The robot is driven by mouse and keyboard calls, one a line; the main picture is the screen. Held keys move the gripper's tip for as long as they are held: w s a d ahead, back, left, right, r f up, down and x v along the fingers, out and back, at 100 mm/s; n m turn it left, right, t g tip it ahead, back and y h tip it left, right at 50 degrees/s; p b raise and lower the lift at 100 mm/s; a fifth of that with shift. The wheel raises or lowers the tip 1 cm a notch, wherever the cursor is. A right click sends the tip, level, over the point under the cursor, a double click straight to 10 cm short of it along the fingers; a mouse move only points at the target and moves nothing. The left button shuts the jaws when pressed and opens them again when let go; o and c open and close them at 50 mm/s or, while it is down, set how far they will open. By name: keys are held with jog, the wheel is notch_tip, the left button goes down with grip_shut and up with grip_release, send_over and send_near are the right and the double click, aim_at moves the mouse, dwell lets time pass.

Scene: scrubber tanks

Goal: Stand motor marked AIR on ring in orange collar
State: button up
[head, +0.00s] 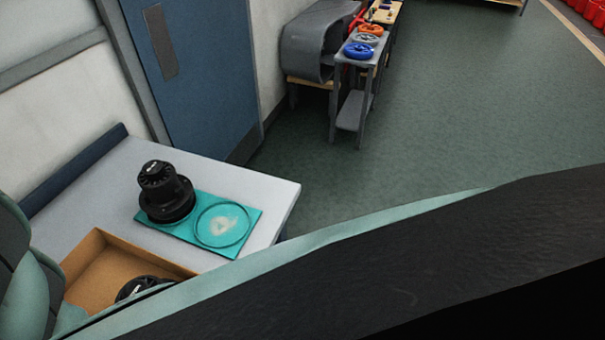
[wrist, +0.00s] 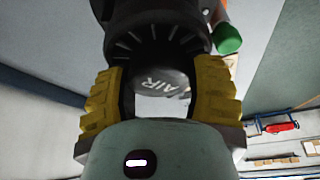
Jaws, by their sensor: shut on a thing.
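In the wrist view, my gripper (wrist: 157,88) has its yellow fingers closed on both sides of a black motor (wrist: 150,50). White letters AIR show on the motor's end face. The motor's far end runs out of the top of the picture, so what it rests on is hidden. An orange part (wrist: 222,10) shows at the top right beside the motor; I cannot tell whether it is the orange collar. In the head view, a small orange ring-shaped piece (head: 371,29) lies on a far grey stand. My gripper is not visible there.
A white table (head: 255,182) holds a teal board (head: 246,236) with another black motor (head: 164,190) and an empty ring outline. A cardboard box (head: 92,250) has a black motor inside. A green knob (wrist: 228,38) is close beside the held motor. A blue ring (head: 358,50) lies on the far stand.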

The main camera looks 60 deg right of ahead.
jog(key=shift+f+b, duration=0.6)
jog(key=shift+b, duration=0.8)
dwell(1.3)
jog(key=o, duration=1)
jog(key=shift+w, duration=0.1)
jog(key=o, duration=0.5)
jog(key=shift+f, duration=0.1)
jog(key=shift+r+p, duration=0.9)
jog(key=shift+r, duration=2.65)
